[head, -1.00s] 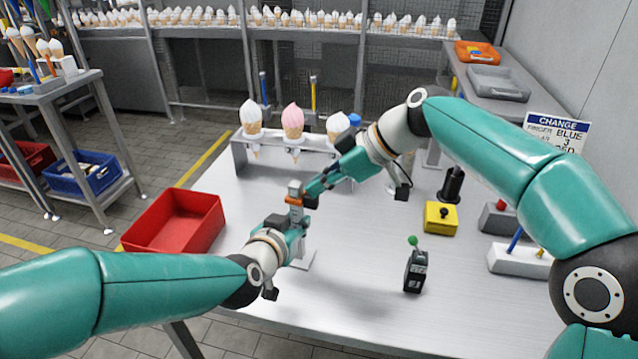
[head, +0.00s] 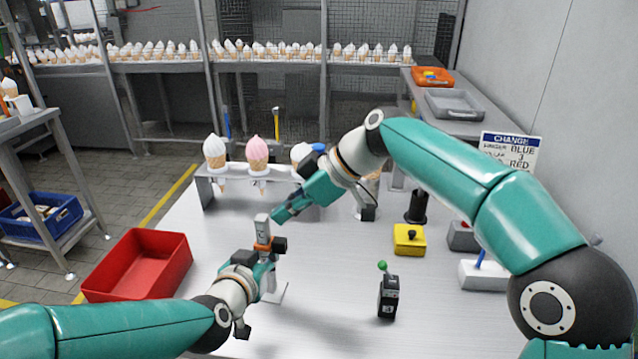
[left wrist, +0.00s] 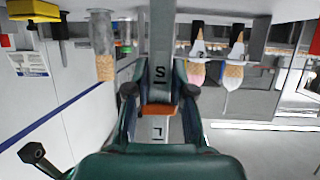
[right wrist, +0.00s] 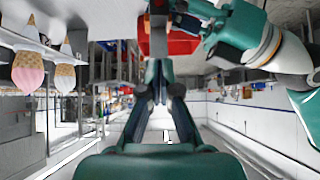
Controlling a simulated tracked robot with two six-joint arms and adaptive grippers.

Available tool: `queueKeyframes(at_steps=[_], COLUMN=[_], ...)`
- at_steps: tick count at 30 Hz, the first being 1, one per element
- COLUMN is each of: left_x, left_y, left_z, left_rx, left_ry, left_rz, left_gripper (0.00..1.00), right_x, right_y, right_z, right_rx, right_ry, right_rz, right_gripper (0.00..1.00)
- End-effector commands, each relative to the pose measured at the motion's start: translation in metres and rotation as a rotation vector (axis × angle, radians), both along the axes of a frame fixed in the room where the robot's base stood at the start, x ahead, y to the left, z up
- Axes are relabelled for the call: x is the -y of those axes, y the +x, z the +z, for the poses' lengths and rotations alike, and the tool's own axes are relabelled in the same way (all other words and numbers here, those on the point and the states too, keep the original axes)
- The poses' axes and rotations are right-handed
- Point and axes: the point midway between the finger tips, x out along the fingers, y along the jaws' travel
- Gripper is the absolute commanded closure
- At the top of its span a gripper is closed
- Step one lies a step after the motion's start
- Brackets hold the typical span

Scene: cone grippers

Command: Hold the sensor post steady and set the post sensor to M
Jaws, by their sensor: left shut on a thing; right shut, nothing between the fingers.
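The grey sensor post (head: 262,228) stands upright on a small base plate on the table. Its orange sensor collar (head: 263,245), with a black knob (head: 279,244), sits around it below the top. In the left wrist view the collar (left wrist: 158,109) lies between the letters S and L; no M shows. My right gripper (head: 281,215) is shut and empty, above and right of the collar, apart from the knob. Its closed fingers show in the right wrist view (right wrist: 160,85).
A red tray (head: 103,288) stands left of the post. A rack (head: 232,193) with ice cream cones is behind. A black switch box with a green knob (head: 388,300), a yellow box (head: 410,240) and a white block (head: 482,276) stand to the right. The front table is clear.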

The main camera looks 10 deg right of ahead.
Motion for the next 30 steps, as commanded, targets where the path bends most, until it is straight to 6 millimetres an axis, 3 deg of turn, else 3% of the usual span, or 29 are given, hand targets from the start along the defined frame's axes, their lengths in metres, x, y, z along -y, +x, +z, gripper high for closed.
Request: queueKeyframes(at_steps=[6, 14, 22, 30], left_x=[0.000, 0.000, 0.000, 0.000], left_y=[0.000, 0.000, 0.000, 0.000], left_z=[0.000, 0.001, 0.001, 0.001], left_rx=[0.001, 0.001, 0.002, 0.002], left_ry=[0.000, 0.000, -0.001, -0.001], left_rz=[0.000, 0.000, 0.000, 0.000], left_gripper=[1.00, 1.00, 1.00, 1.00], right_x=[0.033, 0.061, 0.068, 0.057], right_y=[-0.010, -0.019, -0.021, -0.015], right_z=[0.036, 0.065, 0.072, 0.074], right_rx=[0.004, 0.001, -0.063, -0.364], right_ry=[0.001, 0.001, 0.021, 0.176], right_rz=[-0.004, -0.002, -0.069, -0.394], right_gripper=[1.00, 1.00, 0.55, 0.54])
